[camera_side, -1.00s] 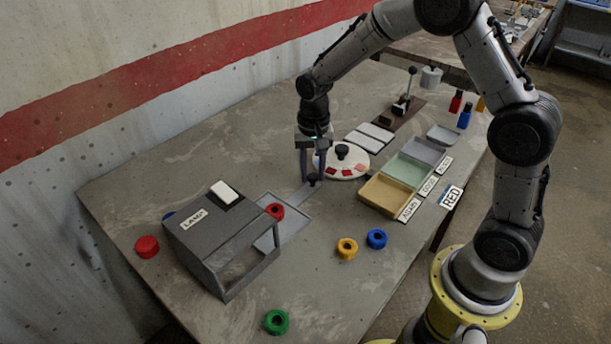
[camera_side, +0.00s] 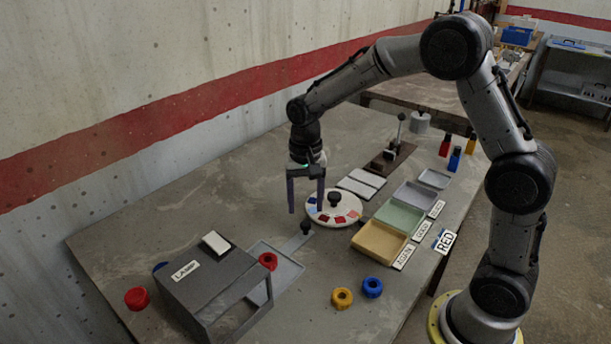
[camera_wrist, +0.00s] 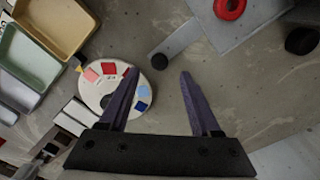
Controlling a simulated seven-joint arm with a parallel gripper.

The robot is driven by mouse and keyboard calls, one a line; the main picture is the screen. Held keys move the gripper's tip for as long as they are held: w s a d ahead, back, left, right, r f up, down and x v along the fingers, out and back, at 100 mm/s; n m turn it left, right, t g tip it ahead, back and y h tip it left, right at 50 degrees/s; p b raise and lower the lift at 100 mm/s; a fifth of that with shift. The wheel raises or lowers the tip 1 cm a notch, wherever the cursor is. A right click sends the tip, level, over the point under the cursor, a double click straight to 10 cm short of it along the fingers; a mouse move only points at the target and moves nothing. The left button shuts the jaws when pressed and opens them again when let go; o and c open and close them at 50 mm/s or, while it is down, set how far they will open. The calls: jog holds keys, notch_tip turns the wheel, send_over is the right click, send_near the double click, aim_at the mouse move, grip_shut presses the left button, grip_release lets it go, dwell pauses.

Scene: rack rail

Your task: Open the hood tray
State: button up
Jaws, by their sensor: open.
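The hood is a grey box (camera_side: 215,290) marked LAMP, with a white block on top and an open front frame. Its flat grey tray (camera_side: 288,268) sticks out from the hood's right side, with a red ring (camera_side: 268,261) on it. A strip handle runs from the tray to a black knob (camera_side: 306,228). The knob also shows in the wrist view (camera_wrist: 159,61), between and just beyond the fingertips. My gripper (camera_side: 306,211) is open and empty above the knob, apart from it. The tray's inner end is hidden by the hood.
A white dial (camera_side: 333,208) with coloured patches stands close right of my gripper. Tan, green and grey bins (camera_side: 380,243) lie further right. A yellow ring (camera_side: 342,298), a blue ring (camera_side: 372,287) and a red piece (camera_side: 137,298) lie on the table. The table's back left is clear.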

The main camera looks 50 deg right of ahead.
notch_tip(320, 180, up, 9)
jog(key=shift+f, duration=0.15)
dwell(0.4)
jog(key=s+r+n+t, duration=0.2)
jog(key=s+r+t, duration=0.2)
jog(key=s+r, duration=0.7)
jog(key=s+f+n, duration=0.3)
jog(key=s, duration=0.3)
jog(key=s+a+f+n+t, duration=0.1)
jog(key=s+f+n, duration=0.3)
jog(key=s, duration=0.3)
jog(key=shift+s+t, duration=0.3)
dwell(0.3)
